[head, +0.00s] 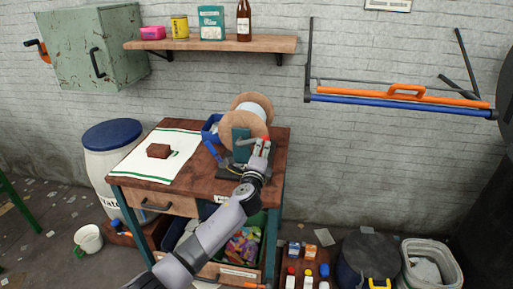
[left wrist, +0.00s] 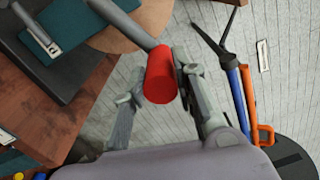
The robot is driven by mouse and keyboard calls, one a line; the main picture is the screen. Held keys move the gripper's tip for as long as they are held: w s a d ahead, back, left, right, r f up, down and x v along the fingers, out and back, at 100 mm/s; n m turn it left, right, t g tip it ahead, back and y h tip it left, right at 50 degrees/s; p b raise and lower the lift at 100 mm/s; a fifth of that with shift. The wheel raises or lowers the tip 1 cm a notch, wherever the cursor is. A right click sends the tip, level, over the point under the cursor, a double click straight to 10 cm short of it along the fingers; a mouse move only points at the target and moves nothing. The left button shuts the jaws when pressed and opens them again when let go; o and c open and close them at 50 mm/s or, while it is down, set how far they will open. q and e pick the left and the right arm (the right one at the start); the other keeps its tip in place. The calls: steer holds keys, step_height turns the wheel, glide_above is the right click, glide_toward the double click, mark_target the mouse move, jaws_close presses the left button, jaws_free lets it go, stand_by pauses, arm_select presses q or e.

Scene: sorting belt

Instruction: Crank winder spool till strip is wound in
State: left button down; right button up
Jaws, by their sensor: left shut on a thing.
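The winder spool (head: 256,100) stands on the wooden bench, with tan round flanges and pale material around its hub. A teal stand (head: 240,146) is in front of it; its plate also shows in the left wrist view (left wrist: 42,28). A grey crank arm (left wrist: 128,22) ends in a red handle (left wrist: 160,76). My left gripper (head: 263,150) is shut on the red handle, with its fingers on either side of it in the left wrist view. I cannot clearly make out the strip's free end. My right gripper is not in view.
A shelf (head: 215,44) hangs above. A white barrel (head: 104,170) stands left of the bench, and bottles (head: 308,280) stand at lower right.

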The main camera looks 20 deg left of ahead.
arm_select(q)
steer(key=shift+d+f+m, duration=0.2)
steer(key=shift+f+m, duration=0.4)
step_height(320, 180, down, 8)
steer(key=a+m+b, duration=0.1)
steer(key=m+b, duration=0.1)
steer(key=m, duration=0.7)
steer(key=shift+s+a+f+m+b, duration=0.15)
steer(key=shift+m+b, duration=0.15)
steer(key=shift+b, duration=0.05)
steer(key=c, duration=1.3)
jaws_free()
